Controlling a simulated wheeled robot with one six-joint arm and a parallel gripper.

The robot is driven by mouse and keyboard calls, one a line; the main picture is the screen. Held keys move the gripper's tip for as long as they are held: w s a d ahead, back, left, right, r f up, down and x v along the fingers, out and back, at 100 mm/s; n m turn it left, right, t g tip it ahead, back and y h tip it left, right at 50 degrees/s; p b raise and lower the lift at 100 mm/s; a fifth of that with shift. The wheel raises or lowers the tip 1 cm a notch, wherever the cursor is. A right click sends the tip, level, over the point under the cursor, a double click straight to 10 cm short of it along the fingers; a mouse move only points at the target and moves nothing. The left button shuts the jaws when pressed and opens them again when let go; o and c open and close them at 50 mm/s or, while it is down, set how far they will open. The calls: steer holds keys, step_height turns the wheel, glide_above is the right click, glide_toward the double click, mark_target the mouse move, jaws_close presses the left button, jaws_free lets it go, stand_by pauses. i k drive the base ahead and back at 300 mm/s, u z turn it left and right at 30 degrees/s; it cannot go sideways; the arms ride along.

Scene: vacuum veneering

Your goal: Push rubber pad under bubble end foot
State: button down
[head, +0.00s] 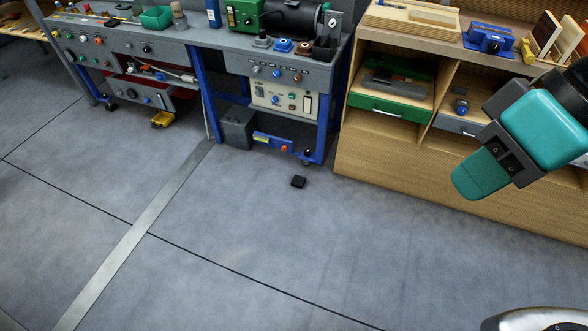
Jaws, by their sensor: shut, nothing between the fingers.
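A small black square pad (298,182), which looks like the rubber pad, lies flat on the grey floor. It is just in front of the right front foot (308,162) of the blue-legged workbench, with a small gap between them. I cannot tell from this view whether this is the bubble end foot, and no bubble can be made out. My gripper (461,184) is at the right, with teal fingers closed together and empty. It hangs in front of the wooden cabinet, well to the right of the pad and apart from it.
The workbench (222,38) carries tools and a green machine. Under it stand a grey bin (238,128) and a blue and yellow item (273,142). The wooden cabinet (420,172) borders the right side. The floor (220,225) in front is clear.

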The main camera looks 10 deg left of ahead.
mark_target(299, 181)
steer(key=i, duration=0.2)
steer(key=u, duration=1.6)
steer(key=i, duration=2.8)
steer(key=z, duration=3.7)
